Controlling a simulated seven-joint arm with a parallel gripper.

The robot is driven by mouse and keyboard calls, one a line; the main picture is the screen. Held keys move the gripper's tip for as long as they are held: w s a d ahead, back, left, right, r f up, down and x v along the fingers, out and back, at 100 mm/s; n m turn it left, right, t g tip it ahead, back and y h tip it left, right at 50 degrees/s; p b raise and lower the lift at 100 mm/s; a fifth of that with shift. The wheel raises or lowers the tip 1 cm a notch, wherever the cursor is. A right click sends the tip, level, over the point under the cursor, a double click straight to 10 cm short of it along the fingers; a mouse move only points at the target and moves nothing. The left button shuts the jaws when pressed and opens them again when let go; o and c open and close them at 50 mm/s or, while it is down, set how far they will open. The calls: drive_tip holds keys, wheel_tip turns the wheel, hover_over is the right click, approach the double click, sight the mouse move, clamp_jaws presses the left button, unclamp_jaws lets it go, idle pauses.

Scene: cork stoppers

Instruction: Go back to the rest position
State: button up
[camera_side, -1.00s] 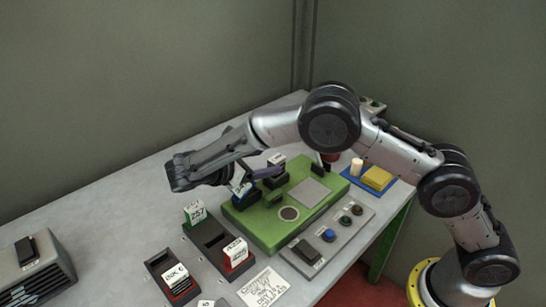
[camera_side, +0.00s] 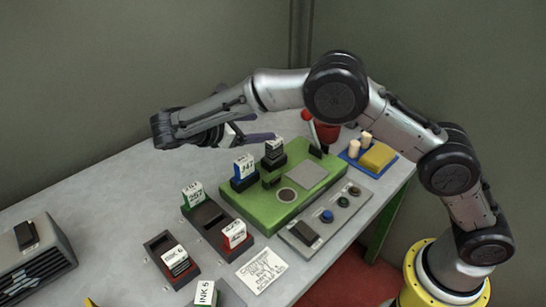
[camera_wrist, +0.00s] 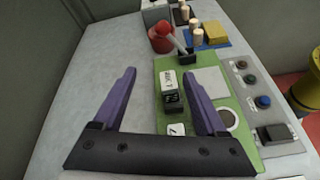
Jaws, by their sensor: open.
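My gripper (camera_side: 258,128) is raised above the green base (camera_side: 262,208), with open space below it in the side view. In the wrist view my gripper (camera_wrist: 158,80) shows two purple fingers spread wide, with nothing held between them.
A button panel (camera_side: 325,218) lies along the right. A blue tray (camera_side: 350,158) holds pale cylinders and a yellow block. A red pot (camera_side: 325,130) stands behind.

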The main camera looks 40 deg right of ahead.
drive_tip(key=s+d+r+m+y, duration=0.25)
drive_tip(key=s+d+r, duration=0.25)
drive_tip(key=d+r, duration=0.5)
drive_tip(key=s+d+r+m+y, duration=0.2)
drive_tip(key=s+d, duration=0.1)
drive_tip(key=s, duration=0.3)
drive_tip(key=s+d+r+m+y, duration=0.1)
drive_tip(key=s+d+r+m, duration=0.15)
drive_tip(key=s, duration=0.25)
drive_tip(key=s+f+m+t+y, duration=0.2)
drive_tip(key=s+m+y, duration=0.15)
drive_tip(key=s, duration=0.85)
drive_tip(key=s+a+f+m+t+y, duration=0.3)
drive_tip(key=a+f+m+y, duration=0.1)
drive_tip(key=a+f, duration=0.2)
drive_tip(key=shift+a+f, duration=0.4)
drive_tip(key=shift+f, duration=0.45)
